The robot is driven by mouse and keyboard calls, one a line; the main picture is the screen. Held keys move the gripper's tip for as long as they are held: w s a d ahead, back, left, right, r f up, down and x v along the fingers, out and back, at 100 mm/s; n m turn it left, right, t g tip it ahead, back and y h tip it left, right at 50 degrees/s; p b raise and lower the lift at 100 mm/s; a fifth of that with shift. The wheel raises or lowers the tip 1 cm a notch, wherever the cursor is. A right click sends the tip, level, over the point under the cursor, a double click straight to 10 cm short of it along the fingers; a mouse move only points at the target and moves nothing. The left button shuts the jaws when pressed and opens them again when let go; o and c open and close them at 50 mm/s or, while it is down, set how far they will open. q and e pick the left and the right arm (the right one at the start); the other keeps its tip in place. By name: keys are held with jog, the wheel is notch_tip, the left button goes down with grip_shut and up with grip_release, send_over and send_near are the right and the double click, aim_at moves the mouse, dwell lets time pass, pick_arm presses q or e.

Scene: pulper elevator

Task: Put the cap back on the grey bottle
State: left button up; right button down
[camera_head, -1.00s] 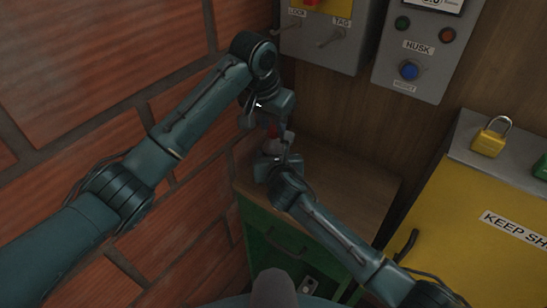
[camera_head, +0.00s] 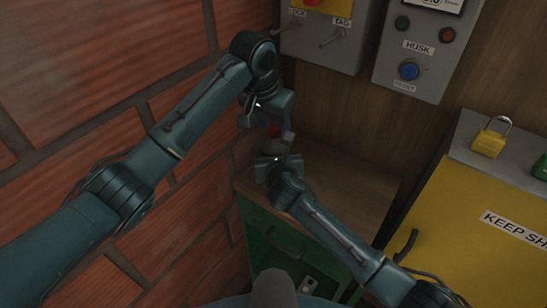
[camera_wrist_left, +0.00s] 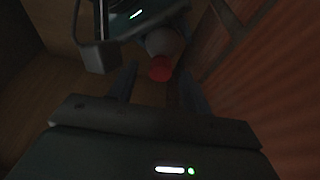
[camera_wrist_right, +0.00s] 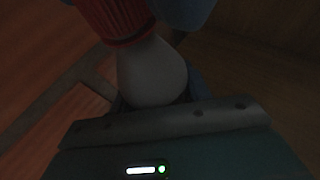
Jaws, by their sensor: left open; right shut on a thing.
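The grey bottle (camera_wrist_right: 150,75) is held in my right gripper (camera_head: 277,162), which is shut on its body. The red ribbed cap (camera_wrist_right: 118,18) is at the bottle's mouth in the right wrist view; I cannot tell whether it is fully seated. In the left wrist view the cap (camera_wrist_left: 160,69) is in front of the bottle (camera_wrist_left: 165,42), between the spread fingers of my left gripper (camera_wrist_left: 158,88). The left gripper is open just above the cap (camera_head: 273,130) in the head view. The bottle is mostly hidden there.
A wooden-topped green cabinet (camera_head: 345,193) is below the grippers, its visible top mostly bare. A brick wall (camera_head: 130,100) is close on the left. Switch boxes (camera_head: 415,60) hang on the back wall. A yellow cabinet (camera_head: 450,210) with a padlock (camera_head: 489,142) stands right.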

pick_arm(q)
jog(key=v, duration=1.2)
pick_arm(e)
jog(key=c, duration=0.6)
grip_release()
pick_arm(q)
jog(key=shift+f, duration=0.15)
pick_arm(e)
jog(key=v, duration=1.3)
pick_arm(q)
jog(key=shift+s, duration=0.1)
pick_arm(e)
jog(key=shift+s+f, duration=0.1)
jog(key=shift+s, duration=0.05)
